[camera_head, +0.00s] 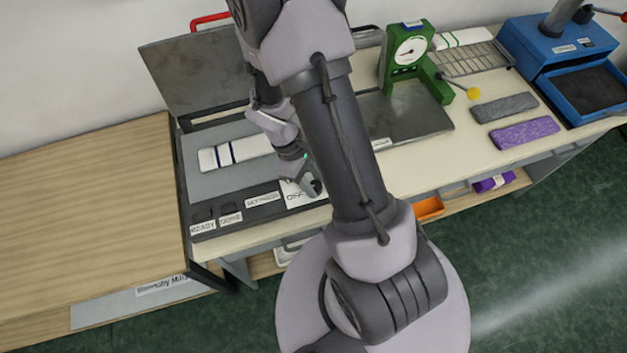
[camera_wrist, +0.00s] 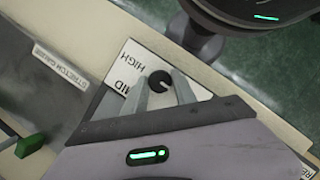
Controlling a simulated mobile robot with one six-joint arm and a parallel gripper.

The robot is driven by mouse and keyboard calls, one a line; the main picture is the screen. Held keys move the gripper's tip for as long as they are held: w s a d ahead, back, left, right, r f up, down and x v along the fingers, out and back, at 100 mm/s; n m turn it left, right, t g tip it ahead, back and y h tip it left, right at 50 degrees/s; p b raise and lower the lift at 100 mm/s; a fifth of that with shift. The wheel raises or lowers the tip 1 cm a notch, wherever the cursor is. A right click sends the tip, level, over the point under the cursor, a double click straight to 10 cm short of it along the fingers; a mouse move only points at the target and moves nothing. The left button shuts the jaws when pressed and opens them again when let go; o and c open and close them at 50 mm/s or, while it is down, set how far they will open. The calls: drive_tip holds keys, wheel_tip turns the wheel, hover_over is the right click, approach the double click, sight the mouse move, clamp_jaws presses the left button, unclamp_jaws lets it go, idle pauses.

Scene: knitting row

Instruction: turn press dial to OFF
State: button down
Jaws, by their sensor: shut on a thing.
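The press (camera_head: 187,165) stands open at the left, its dark lid (camera_head: 195,75) raised at the back. A white knitted piece with dark blue stripes (camera_head: 210,159) lies on its bed. HIGH and MID show on the plate (camera_wrist: 128,62) there. The dial's pointer setting cannot be made out.
READY, DONE and SET PRESS labels (camera_head: 262,200) line the front panel. The wooden table (camera_head: 85,205) at left is clear.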

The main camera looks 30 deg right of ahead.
drive_tip(key=c, duration=1)
unclamp_jaws()
drive_tip(key=p+v, duration=0.5)
drive_tip(key=v, duration=1.2)
drive_tip(key=shift+w+a+r, duration=0.1)
drive_tip(key=shift+r, duration=0.05)
